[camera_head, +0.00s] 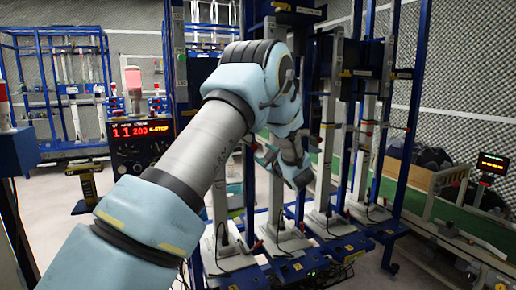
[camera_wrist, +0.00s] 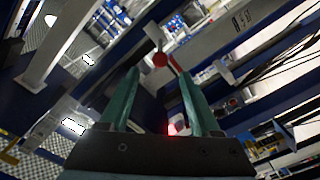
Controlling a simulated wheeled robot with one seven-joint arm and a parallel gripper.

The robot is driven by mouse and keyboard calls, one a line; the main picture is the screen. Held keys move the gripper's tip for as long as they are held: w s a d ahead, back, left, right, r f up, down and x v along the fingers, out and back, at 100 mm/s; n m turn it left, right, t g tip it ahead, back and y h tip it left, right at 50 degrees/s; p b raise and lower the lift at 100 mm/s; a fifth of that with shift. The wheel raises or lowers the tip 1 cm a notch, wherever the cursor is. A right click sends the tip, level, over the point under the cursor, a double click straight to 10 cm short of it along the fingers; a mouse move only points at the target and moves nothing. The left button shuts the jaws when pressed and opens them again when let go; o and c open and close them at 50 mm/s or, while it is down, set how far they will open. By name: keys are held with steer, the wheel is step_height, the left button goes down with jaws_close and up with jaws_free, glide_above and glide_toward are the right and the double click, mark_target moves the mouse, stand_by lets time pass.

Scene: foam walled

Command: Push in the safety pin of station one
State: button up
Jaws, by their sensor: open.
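My gripper (camera_wrist: 159,84) shows in the wrist view with its two green fingers apart and nothing between them. A red ball-shaped knob (camera_wrist: 160,60), which looks like a safety pin's head, is just beyond the fingertips, in line with the gap. It sits on a thin light rod by a pale column; I cannot tell how far in it is. In the head view my arm crosses the middle, and its wrist end is beside the row of pale test columns (camera_head: 328,150). The gripper's fingers and the pin are not clear there. No mark shows which column is station one.
A control box (camera_head: 140,135) with red digits and a red lamp (camera_head: 133,77) stands left of my arm. Blue frame posts (camera_head: 408,120) stand around the columns. Small red-tipped levers (camera_head: 400,127) stick out at the right. A fenced green-floored area lies further right.

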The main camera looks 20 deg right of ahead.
mark_target(255, 148)
steer(key=w, duration=0.3)
steer(key=w+p, duration=0.1)
steer(key=w, duration=0.1)
steer(key=w+a+p, duration=0.1)
steer(key=w, duration=0.2)
steer(key=shift+w+a, duration=0.1)
steer(key=shift+w, duration=0.2)
steer(key=shift+c, duration=0.3)
jaws_close()
stand_by(0.7)
